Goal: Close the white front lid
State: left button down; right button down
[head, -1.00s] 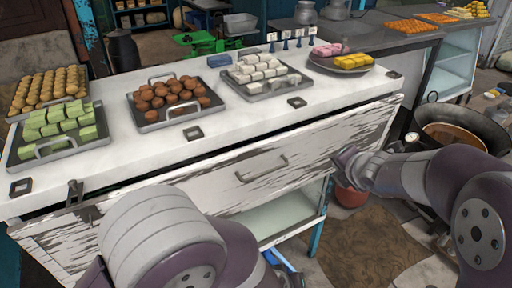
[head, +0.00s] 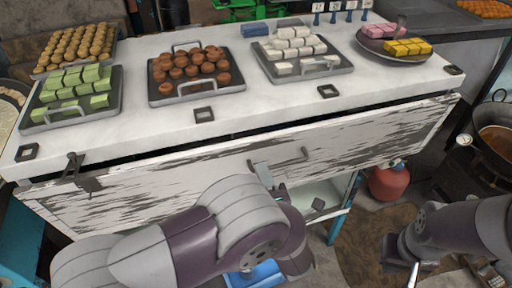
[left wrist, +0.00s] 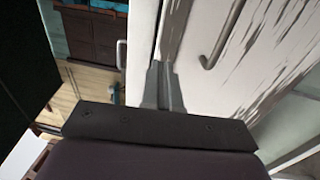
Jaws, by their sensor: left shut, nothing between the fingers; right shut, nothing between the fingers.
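The white front lid (head: 190,178) is a weathered, peeling panel along the front of the counter. A dark gap shows between its top edge and the countertop. Its metal handle (head: 305,153) is near the middle. My left gripper (head: 261,172) is shut and empty at the lid's face, left of the handle; touching is unclear. In the left wrist view its fingers (left wrist: 162,85) are together beside the lid (left wrist: 262,45), with the handle (left wrist: 222,45) to their right. My right gripper (head: 413,272) is shut at the lower right, away from the lid; its tips are barely visible.
The white countertop (head: 130,135) holds several trays of sweets and a plate (head: 395,45). A latch (head: 77,170) hangs at the lid's left end. A red cylinder (head: 388,182) and a pan (head: 497,140) stand at the right. A glass shelf lies below the lid.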

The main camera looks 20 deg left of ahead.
aim_at(250, 143)
pick_arm(q)
jog(key=p+x, duration=0.1)
jog(key=x, duration=0.4)
jog(key=shift+w+a+r, duration=0.2)
jog(key=shift+a, duration=0.2)
jog(key=shift+w+a, duration=0.2)
jog(key=shift+w, duration=0.25)
jog(key=shift+w+a+r+g+h+p, duration=0.2)
jog(key=shift+w+a+g+h+p, duration=0.15)
jog(key=shift+w+a, duration=0.4)
jog(key=shift+w+d, duration=0.1)
